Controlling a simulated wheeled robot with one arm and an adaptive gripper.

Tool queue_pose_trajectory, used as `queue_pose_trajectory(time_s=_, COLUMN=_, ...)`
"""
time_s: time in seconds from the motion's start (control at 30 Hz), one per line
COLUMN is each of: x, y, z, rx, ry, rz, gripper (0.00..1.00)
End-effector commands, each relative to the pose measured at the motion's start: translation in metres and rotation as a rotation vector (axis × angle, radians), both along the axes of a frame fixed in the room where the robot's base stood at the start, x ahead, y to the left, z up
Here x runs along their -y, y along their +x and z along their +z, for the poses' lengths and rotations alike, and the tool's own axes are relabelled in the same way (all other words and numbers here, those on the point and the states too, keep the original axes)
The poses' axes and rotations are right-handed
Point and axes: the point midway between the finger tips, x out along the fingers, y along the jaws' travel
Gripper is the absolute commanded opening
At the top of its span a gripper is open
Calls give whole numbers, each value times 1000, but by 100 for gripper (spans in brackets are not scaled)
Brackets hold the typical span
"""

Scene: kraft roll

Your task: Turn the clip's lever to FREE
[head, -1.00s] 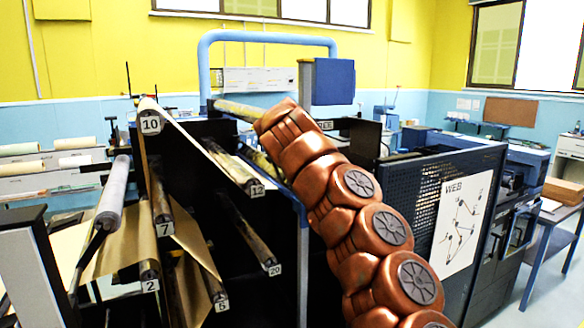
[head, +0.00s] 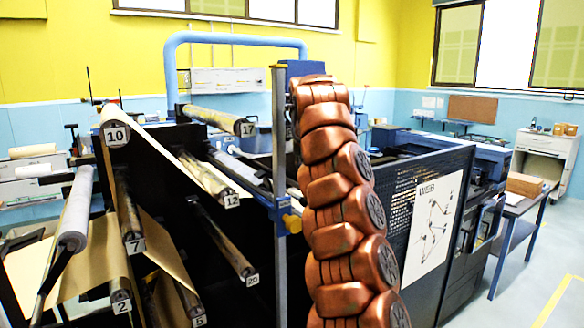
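I cannot make out the clip or its lever in the head view. The FREE label seen earlier is hidden now, with my copper-coloured arm (head: 335,200) across that area. My arm rises from the bottom, nearly upright, in front of the machine's middle. My gripper is not visible, so I cannot tell whether it is open or shut, or how near the lever it is. A grey upright post (head: 280,150) stands just left of the arm. It carries a small yellow and blue fitting (head: 291,222), whose function I cannot tell.
Numbered rollers, including roller 17 (head: 215,118), roller 12 (head: 208,180) and roller 20 (head: 225,240), jut out at the left. Brown paper web (head: 165,245) hangs there. A dark perforated panel with a WEB diagram (head: 432,220) stands right of my arm. Open floor (head: 530,285) lies at the far right.

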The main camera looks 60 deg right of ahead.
Motion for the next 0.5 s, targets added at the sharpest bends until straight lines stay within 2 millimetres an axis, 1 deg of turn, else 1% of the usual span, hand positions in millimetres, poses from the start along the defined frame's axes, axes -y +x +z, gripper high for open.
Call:
queue_pose_trajectory(time_s=0.2, x=6, y=-11, z=0, rx=11, ry=20, rz=-11, gripper=0)
queue_pose_trajectory(time_s=0.5, x=8, y=-15, z=1, rx=13, ry=18, rz=-17, gripper=0)
